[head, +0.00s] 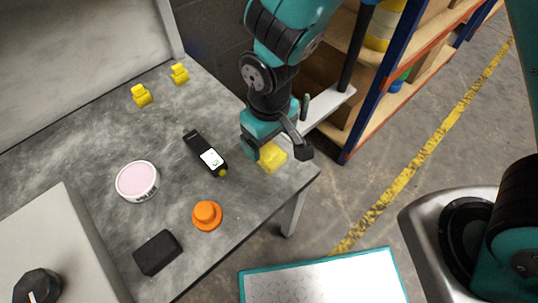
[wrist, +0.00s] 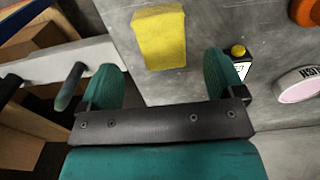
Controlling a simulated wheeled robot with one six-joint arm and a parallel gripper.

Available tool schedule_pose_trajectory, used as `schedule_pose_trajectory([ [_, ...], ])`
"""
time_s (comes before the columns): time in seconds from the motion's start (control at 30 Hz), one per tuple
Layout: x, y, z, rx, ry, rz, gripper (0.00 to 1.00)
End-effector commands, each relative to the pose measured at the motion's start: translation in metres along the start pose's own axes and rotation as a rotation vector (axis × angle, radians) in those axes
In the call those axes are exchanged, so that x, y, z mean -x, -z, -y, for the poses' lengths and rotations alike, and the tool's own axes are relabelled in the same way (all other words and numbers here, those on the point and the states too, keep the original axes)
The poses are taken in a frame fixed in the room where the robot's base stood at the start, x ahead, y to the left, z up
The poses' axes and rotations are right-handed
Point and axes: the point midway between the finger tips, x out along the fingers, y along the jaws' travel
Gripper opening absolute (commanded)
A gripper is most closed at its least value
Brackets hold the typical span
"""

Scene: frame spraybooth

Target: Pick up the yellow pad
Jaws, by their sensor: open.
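The yellow pad (head: 272,157) is a small block lying on the grey worktop near its right corner, partly hidden by my gripper in the head view. In the wrist view the yellow pad (wrist: 159,39) lies ahead of the fingertips, roughly between their lines. My gripper (head: 282,137) is above and beside the pad, with its fingers spread. In the wrist view my gripper (wrist: 163,80) shows two teal fingers wide apart with nothing between them. I cannot see any contact with the pad.
A black bottle (head: 206,154) with a yellow cap, a round pink-topped tin (head: 137,181), an orange knob-like piece (head: 207,215) and a black block (head: 158,252) lie to the left. Two yellow pieces (head: 141,95) (head: 180,74) stand farther back. Shelving (head: 352,128) is behind, right.

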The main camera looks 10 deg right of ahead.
Motion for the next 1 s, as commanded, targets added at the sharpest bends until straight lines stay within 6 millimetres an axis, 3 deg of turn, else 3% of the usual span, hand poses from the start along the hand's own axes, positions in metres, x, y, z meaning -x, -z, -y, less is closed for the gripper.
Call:
schedule_pose_trajectory([
  [0.37, -0.049, 0.002, 0.002, 0.001, 0.000, 0.003, 0.88],
  [0.63, -0.051, 0.002, 0.003, 0.001, 0.000, -0.001, 0.88],
  [0.87, -0.051, 0.002, 0.002, 0.001, 0.000, 0.000, 0.35],
  [1.0, -0.051, 0.002, 0.002, 0.001, 0.000, 0.000, 0.35],
])
